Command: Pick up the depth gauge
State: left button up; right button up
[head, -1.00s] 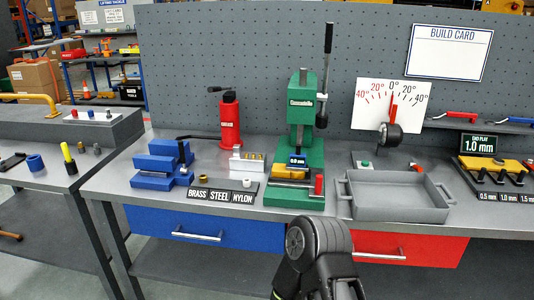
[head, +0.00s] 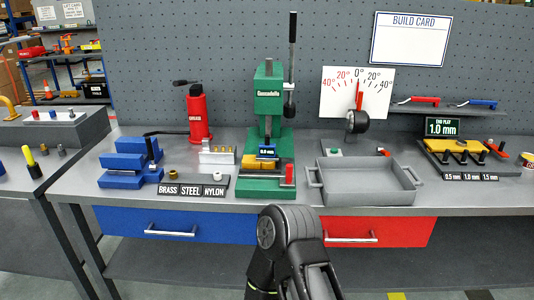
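One of my black arm links rises at the bottom middle, in front of the bench and below the press. No gripper fingers show, so neither gripper is seen near the gauge.
A red pump-like tool (head: 197,115) and blue stepped blocks (head: 131,165) stand left of the press. A grey tray (head: 365,185) is at its right, with an angle dial (head: 357,93) behind. A red post (head: 289,174) stands on the press base's front right.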

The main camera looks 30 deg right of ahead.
aim_at(266, 150)
jog(key=z, duration=1.9)
jog(key=i+l, duration=0.1)
jog(key=i, duration=1.25)
jog(key=k+j+z, duration=0.1)
jog(key=k+j, duration=0.5)
jog(key=l+z, duration=0.15)
jog(key=l, duration=0.3)
jog(key=i+u, duration=0.15)
jog(key=i, duration=0.15)
jog(key=i+l+u, duration=0.1)
jog(key=i, duration=0.25)
